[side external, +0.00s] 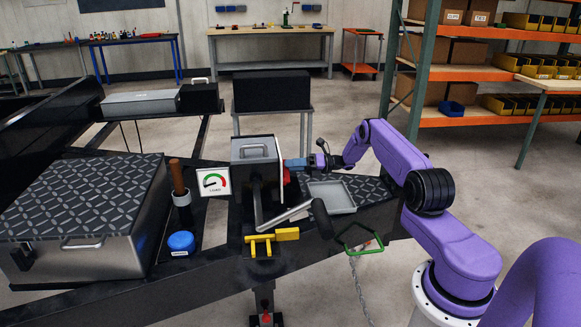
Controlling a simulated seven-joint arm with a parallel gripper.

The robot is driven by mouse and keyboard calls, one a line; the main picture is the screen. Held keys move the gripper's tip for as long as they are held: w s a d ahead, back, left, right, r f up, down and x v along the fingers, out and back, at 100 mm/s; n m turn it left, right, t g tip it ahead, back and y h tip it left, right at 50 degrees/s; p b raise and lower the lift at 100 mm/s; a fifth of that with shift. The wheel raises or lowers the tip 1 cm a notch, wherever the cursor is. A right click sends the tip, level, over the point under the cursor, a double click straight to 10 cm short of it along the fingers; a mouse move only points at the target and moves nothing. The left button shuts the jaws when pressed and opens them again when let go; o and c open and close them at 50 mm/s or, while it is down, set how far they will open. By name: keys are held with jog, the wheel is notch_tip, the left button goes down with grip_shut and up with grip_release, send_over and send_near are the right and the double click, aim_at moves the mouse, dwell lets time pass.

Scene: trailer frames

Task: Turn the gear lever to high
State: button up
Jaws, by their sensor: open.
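A grey metal gear housing (254,150) with a handle on top stands on the black trailer frame. A crank arm (290,215) with a black grip (321,217) extends from its front toward the lower right. A small red part (287,177) shows at the housing's right side; it may be the gear lever, but its setting is not readable. My gripper (290,163) is open at the housing's upper right, pointing left, close to the red part. I cannot tell whether they touch. The fingertips are small and partly hidden by the housing.
A grey tray (331,197) and a green loop (361,238) lie to the right. A black box (272,91) stands behind.

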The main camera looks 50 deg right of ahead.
jog(key=v, duration=1.6)
jog(key=shift+s+d, duration=0.3)
jog(key=shift+r, duration=0.1)
